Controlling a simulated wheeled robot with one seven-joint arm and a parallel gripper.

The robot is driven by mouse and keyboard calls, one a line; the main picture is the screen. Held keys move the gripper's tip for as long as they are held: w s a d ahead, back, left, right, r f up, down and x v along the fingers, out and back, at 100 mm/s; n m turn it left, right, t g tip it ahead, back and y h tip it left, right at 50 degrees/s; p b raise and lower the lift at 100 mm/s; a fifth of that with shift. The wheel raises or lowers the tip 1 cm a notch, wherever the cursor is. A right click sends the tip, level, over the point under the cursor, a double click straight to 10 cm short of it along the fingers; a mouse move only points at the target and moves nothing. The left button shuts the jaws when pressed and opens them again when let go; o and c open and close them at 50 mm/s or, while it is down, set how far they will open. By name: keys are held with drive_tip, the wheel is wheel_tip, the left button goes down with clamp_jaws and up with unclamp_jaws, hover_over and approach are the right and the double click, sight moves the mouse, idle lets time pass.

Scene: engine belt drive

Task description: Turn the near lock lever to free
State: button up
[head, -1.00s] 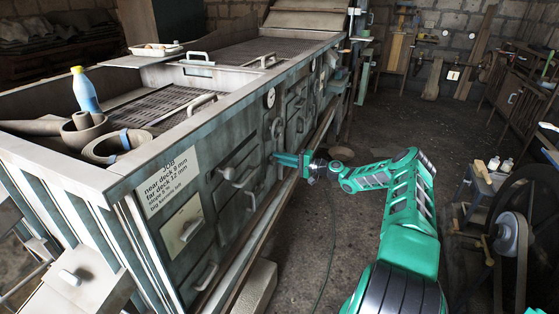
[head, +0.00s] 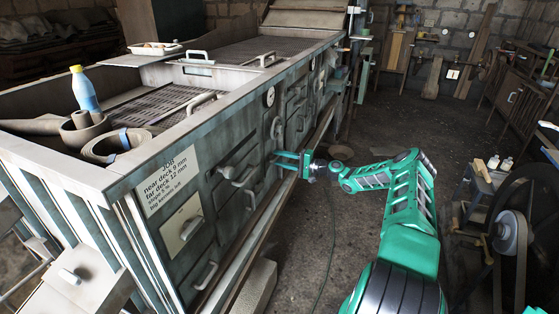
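My gripper (head: 286,160) is at the side of the large grey-green machine (head: 215,160), below a round wheel-like part (head: 277,130). Its two green fingers point left toward the machine and show a gap between them. I see nothing held in the gap. To its left on the panel are a grey handle with a knob (head: 228,172) and a small upright lever (head: 250,198). I cannot tell for sure which part is the near lock lever. Whether the fingertips touch anything is too small to tell.
A job card (head: 168,180), a pale plate with a handle (head: 183,224) and a lower handle (head: 206,275) are nearer on the machine side. A blue bottle (head: 84,90) stands on its top. A cluttered bench (head: 485,180) is at right. Floor (head: 310,230) between is mostly clear.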

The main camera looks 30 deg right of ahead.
drive_tip(key=shift+r, duration=0.1)
drive_tip(key=v, duration=1)
drive_tip(key=shift+s+d, duration=0.25)
drive_tip(key=shift+d, duration=0.05)
